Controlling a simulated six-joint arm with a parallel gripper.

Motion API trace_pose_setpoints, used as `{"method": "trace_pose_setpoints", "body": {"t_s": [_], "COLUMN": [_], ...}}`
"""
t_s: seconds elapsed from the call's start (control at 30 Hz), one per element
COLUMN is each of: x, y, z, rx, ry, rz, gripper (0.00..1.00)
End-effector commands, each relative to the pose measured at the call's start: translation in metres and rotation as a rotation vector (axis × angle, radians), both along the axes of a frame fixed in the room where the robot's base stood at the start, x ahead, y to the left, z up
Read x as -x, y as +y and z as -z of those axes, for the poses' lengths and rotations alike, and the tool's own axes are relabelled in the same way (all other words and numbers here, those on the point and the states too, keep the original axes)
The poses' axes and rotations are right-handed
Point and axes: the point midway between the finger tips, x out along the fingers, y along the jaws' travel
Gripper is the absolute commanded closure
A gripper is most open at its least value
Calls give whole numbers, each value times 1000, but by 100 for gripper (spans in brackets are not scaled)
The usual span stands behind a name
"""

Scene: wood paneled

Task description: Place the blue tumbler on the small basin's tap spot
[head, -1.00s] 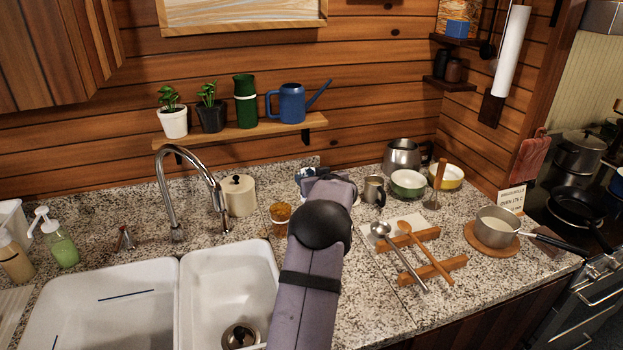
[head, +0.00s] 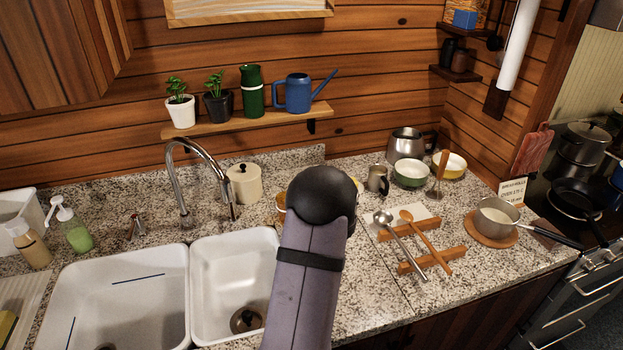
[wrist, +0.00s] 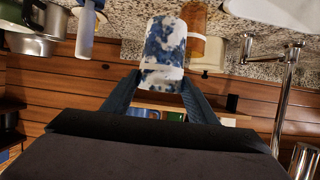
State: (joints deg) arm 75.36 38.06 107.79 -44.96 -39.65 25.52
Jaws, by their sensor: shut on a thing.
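My gripper (wrist: 163,82) is shut on the blue tumbler (wrist: 166,45), a cup with mottled blue and white sides and a pale band, seen in the wrist view. In the head view my own arm hides both the gripper and the tumbler. The small basin (head: 205,270) is the right, narrower white bowl of the double sink, with a drain at its bottom. The curved chrome tap (head: 178,185) rises behind the sink; it also shows in the wrist view (wrist: 286,85). The small basin looks empty apart from the drain.
An amber glass (wrist: 208,45) stands near the tumbler in the wrist view; my arm mostly covers it in the head view. A cream lidded pot (head: 243,185) stands right of the tap. A spoon rest (head: 430,258), bowls and a saucepan (head: 495,218) occupy the right counter.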

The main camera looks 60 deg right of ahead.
Motion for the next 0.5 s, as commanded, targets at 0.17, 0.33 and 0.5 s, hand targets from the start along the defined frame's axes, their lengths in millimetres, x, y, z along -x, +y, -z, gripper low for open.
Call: {"method": "trace_pose_setpoints", "body": {"t_s": [0.17, 0.33, 0.5], "x": [-29, -59, -87], "y": [32, 73, 122], "z": [22, 48, 75], "rx": [-1, -3, -3], "ry": [-1, 0, 0], "rz": [-71, -156, -253], "gripper": [76, 76, 76]}}
